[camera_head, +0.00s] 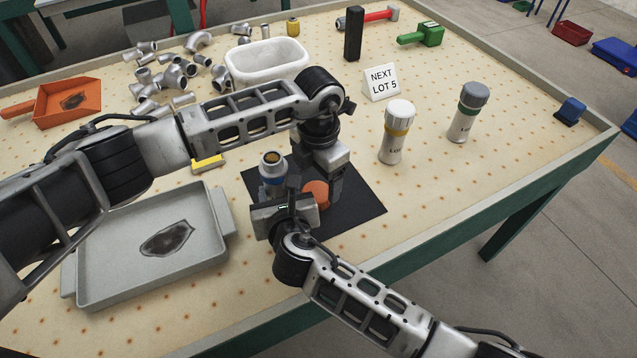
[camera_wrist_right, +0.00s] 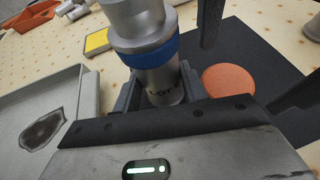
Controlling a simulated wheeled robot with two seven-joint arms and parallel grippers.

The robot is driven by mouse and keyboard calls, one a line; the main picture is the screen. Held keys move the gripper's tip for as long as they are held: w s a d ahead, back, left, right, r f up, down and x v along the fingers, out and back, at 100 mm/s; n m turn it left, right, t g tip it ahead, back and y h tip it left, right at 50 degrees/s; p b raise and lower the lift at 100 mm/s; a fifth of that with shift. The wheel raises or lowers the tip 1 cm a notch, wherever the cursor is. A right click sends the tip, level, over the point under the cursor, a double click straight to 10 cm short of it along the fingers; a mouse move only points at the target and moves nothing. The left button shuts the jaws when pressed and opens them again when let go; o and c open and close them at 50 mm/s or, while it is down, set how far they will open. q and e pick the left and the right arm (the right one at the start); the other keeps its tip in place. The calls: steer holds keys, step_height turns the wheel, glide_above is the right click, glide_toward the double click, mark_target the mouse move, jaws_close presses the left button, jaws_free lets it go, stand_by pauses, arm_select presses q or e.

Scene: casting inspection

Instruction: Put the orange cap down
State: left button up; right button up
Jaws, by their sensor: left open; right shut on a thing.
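The orange cap (camera_head: 316,193) lies flat on the black mat (camera_head: 355,205); it also shows in the right wrist view (camera_wrist_right: 229,82). My left gripper (camera_head: 322,182) is open just over the mat. Its fingers stand apart on either side of the cap, with visible gaps in the wrist view. My right gripper (camera_wrist_right: 157,95) is shut on an uncapped grey bottle with a blue band (camera_wrist_right: 150,55), labelled LOT. The bottle is upright at the mat's left side, its open top showing in the head view (camera_head: 272,160). Its base is hidden.
A grey tray (camera_head: 85,275) with a dark patch lies left. Pipe fittings, a white bin (camera_head: 285,75) and tools are behind. The table's right front is clear.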

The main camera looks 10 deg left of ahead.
mark_target(318, 191)
steer(key=shift+s+d+f, duration=0.1)
steer(key=shift+s+f, duration=0.1)
steer(key=shift+f, duration=0.25)
arm_select(q)
step_height(318, 191, up, 9)
arm_select(e)
steer(key=o, duration=1.3)
steer(key=shift+o, duration=0.8)
steer(key=shift+w+r, duration=0.15)
steer(key=shift+r, duration=0.1)
steer(key=v, duration=1.2)
steer(key=shift+r, duration=0.1)
arm_select(q)
steer(key=shift+s, duration=0.1)
